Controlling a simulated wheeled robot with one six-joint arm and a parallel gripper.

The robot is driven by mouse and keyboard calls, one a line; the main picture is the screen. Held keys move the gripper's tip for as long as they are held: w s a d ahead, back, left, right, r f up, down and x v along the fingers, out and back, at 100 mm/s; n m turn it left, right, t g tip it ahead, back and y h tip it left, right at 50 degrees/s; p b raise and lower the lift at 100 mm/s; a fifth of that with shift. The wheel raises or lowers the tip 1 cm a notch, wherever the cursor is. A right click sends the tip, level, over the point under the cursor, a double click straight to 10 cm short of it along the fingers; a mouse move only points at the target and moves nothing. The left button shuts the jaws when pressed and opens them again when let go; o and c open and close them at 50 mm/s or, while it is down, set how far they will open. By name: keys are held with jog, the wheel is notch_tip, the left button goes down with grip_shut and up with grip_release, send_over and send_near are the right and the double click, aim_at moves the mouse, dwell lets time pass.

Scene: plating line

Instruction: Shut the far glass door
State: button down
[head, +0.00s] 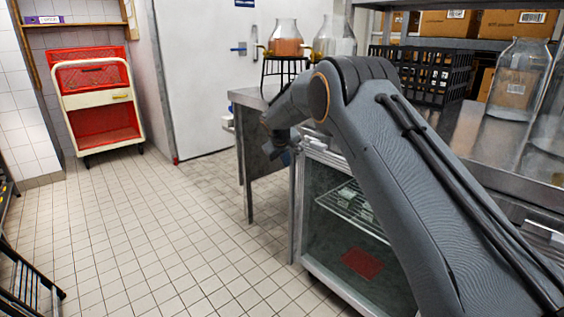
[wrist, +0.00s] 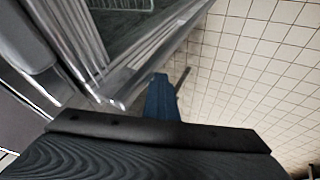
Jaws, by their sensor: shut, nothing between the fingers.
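The far glass door (head: 297,215) shows in the head view as a narrow upright grey frame at the left end of the undercounter cabinet, seen nearly edge-on. How far it stands open is hard to tell. My gripper (head: 285,157) is beside the top of that frame, partly hidden behind my own wrist. In the wrist view its blue fingertips (wrist: 160,98) are close to the corner of a metal-framed glass panel (wrist: 125,95). Contact cannot be made out. My gripper is shut and empty.
The cabinet holds a wire shelf (head: 352,207) and a red flat item (head: 362,263). A steel table (head: 243,150) stands behind it, bearing glass drink jars (head: 285,42). A red and cream cart (head: 100,105) stands at the back left. The tiled floor (head: 150,235) to the left is clear.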

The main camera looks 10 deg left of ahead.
jog(key=s+a+r+p, duration=0.1)
jog(key=s+a+r, duration=0.2)
jog(key=s+r, duration=0.55)
jog(key=s+d+r+m+g, duration=0.1)
jog(key=s+d+r+g, duration=0.1)
jog(key=s+d, duration=0.7)
jog(key=s+d+r+m+g, duration=0.15)
jog(key=s+d, duration=0.45)
jog(key=s, duration=0.7)
jog(key=s+d+f+m+g, duration=0.1)
jog(key=s+d, duration=0.2)
jog(key=s, duration=0.7)
jog(key=s+d+f+m+g+y, duration=0.1)
jog(key=s+d+f+g, duration=0.15)
jog(key=s, duration=0.75)
jog(key=s+d+f+m, duration=0.1)
jog(key=s+d, duration=0.2)
jog(key=s, duration=0.7)
jog(key=d+r+m+p, duration=0.2)
jog(key=d+r+p, duration=0.5)
jog(key=p, duration=0.7)
jog(key=shift+d+r, duration=0.2)
jog(key=shift+d, duration=0.3)
